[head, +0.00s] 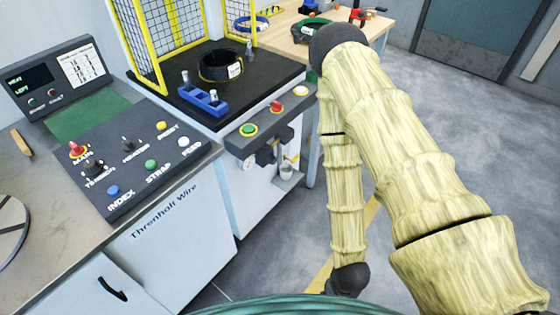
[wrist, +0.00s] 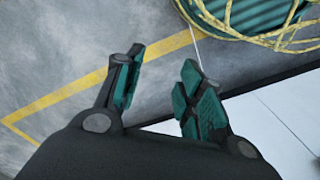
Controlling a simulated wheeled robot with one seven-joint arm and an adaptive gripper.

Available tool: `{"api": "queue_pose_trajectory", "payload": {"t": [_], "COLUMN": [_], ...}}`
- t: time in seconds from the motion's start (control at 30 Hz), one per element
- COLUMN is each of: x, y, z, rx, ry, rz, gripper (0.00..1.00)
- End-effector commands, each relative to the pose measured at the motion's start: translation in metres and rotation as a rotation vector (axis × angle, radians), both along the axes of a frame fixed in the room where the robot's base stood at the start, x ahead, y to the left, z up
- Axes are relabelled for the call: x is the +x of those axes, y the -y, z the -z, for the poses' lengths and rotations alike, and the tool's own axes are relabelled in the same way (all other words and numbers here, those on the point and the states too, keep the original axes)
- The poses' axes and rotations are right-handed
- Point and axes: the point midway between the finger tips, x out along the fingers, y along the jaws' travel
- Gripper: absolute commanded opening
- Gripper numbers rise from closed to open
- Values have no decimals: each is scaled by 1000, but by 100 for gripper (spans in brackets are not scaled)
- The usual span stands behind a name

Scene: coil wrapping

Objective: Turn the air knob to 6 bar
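The air unit (head: 268,153) hangs on the machine's front under the button strip, with dark fittings and a small clear bowl (head: 286,171) below. I cannot make out which part is the knob, nor any pressure reading. My arm rises on the right and bends down to a dark joint near the bottom edge; the gripper is not visible in the head view. In the wrist view my gripper (wrist: 163,92) is open and empty, its teal-padded fingers apart above the floor. The air unit is not recognisable in the wrist view.
The button strip (head: 270,118) juts out above the air unit. A control desk (head: 125,150) stands left, and a wooden table (head: 285,38) behind. Grey floor is open on the right. A teal round thing with yellow strands (wrist: 255,15) is close by in the wrist view.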

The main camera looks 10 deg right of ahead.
Motion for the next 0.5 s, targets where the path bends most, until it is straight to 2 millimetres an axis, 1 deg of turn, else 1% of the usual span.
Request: {"api": "queue_pose_trajectory", "payload": {"t": [0.07,0.17,0.27,0.4,0.5], "x": [4,20,50,102,138], "y": [0,0,-1,-2,-3], "z": [4,15,31,50,59], "rx": [3,15,35,52,50], "ry": [9,46,118,247,344], "rz": [-13,-68,-173,-370,-514], "gripper": [52,52,52,52,52]}}
